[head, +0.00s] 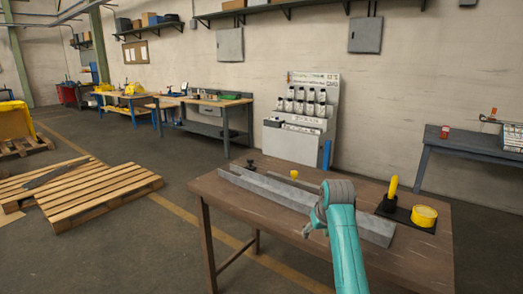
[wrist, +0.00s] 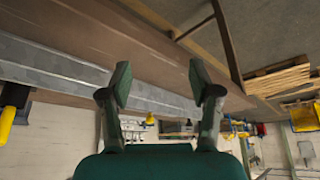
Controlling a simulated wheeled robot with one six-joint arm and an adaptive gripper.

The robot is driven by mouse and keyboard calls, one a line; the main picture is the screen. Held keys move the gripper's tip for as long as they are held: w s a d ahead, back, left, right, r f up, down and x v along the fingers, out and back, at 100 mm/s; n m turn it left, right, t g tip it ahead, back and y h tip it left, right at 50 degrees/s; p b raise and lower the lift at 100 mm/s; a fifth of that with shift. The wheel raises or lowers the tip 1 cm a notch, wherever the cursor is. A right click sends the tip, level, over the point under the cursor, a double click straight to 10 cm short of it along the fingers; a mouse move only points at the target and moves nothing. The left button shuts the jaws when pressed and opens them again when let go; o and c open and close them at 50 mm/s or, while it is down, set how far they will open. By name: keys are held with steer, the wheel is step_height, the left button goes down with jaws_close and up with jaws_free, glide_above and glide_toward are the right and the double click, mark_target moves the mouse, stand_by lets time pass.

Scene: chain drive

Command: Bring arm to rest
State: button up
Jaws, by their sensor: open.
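My arm, teal with a grey wrist joint, reaches up from the bottom of the head view in front of the brown table (head: 230,208). In the head view my gripper (head: 307,230) is small and partly hidden by my own arm. In the wrist view my gripper (wrist: 160,88) shows two dark green fingers spread wide apart, with nothing between them. Behind them a long grey metal channel (wrist: 60,72) lies along the table. In the head view the channel (head: 270,190) runs diagonally across the tabletop, partly hidden behind my arm.
On the table's right stand a yellow-handled tool (head: 392,188) and a yellow round container (head: 424,215) on a dark mat. A small yellow piece (head: 294,174) is behind the channel. Wooden pallets (head: 95,195) lie on the floor at left. A dark bench (head: 470,148) stands at right.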

steer(key=s+f+t, duration=0.1)
steer(key=s+f, duration=0.5)
steer(key=f, duration=0.5)
steer(key=s+f+t, duration=0.1)
steer(key=s+f, duration=0.5)
steer(key=f, duration=0.5)
steer(key=s+f+t, duration=0.1)
steer(key=s+f, duration=0.2)
steer(key=s, duration=0.3)
steer(key=s+f+m+t, duration=0.1)
steer(key=s+f, duration=0.2)
steer(key=s, duration=0.3)
steer(key=s+f+t, duration=0.1)
steer(key=s+f, duration=0.2)
steer(key=s, duration=0.3)
steer(key=s+r+t, duration=0.1)
steer(key=s+r, duration=0.1)
steer(key=s, duration=0.9)
steer(key=s+r+t, duration=0.1)
steer(key=s+r, duration=0.1)
steer(key=s, duration=0.9)
steer(key=s+r+t, duration=0.2)
steer(key=s+r, duration=1.3)
steer(key=r, duration=0.2)
steer(key=shift+s+d+m+t+h, duration=0.2)
steer(key=shift+d+m+t+h, duration=0.1)
steer(key=shift+d, duration=0.1)
